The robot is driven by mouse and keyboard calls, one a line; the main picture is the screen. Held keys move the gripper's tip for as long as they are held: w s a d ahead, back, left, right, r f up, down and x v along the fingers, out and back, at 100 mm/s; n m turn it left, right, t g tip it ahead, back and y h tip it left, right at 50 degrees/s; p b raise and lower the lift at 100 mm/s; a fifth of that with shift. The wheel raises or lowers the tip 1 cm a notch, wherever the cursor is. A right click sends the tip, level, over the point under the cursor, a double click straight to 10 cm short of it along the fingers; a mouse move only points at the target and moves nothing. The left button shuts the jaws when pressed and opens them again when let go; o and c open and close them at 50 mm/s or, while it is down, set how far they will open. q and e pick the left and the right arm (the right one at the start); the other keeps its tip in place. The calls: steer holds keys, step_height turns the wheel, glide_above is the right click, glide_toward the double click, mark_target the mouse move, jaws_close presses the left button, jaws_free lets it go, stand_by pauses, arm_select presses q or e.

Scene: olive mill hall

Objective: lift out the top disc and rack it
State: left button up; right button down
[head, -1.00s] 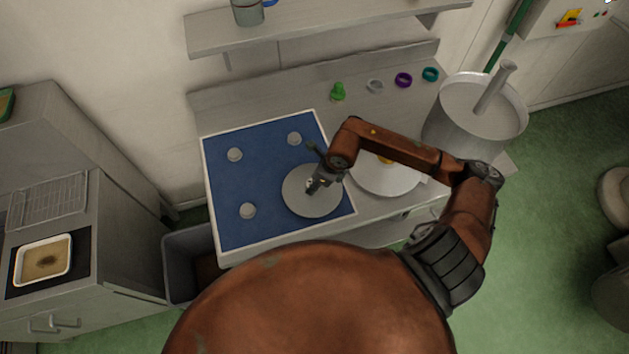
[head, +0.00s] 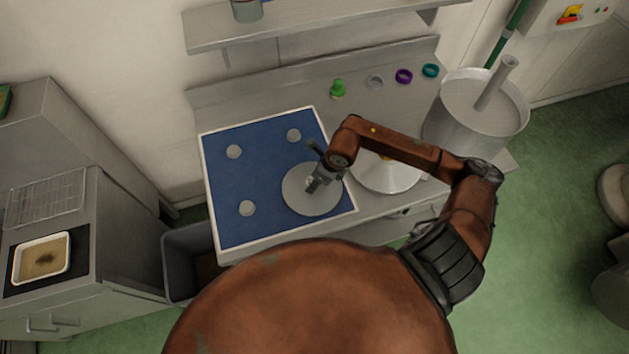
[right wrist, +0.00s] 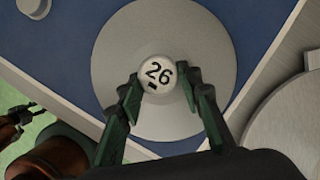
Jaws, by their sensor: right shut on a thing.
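A round grey disc (head: 303,202) with a pale centre knob lies over the right front part of a blue board (head: 222,185) with a white border. In the right wrist view the disc (right wrist: 205,45) has a knob (right wrist: 158,73) marked 26. My right gripper (head: 313,185) is over the disc's middle, its two fingers (right wrist: 162,90) shut on the knob. Whether the disc is clear of the board, I cannot tell. My left gripper is not in the head view; dark parts at the right wrist view's left edge may belong to it (right wrist: 18,116).
Short round pegs stand on the board, such as the front left one (head: 247,208). A pale round dish (head: 395,182) sits right of it, beneath my right arm. A steel pot (head: 470,125) stands farther right. Small coloured rings (head: 403,77) and a green item (head: 338,89) line the back.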

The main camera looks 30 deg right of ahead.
steer(key=shift+f, duration=0.2)
steer(key=c, duration=1.3)
jaws_free()
steer(key=v, duration=1.2)
steer(key=shift+a, duration=0.15)
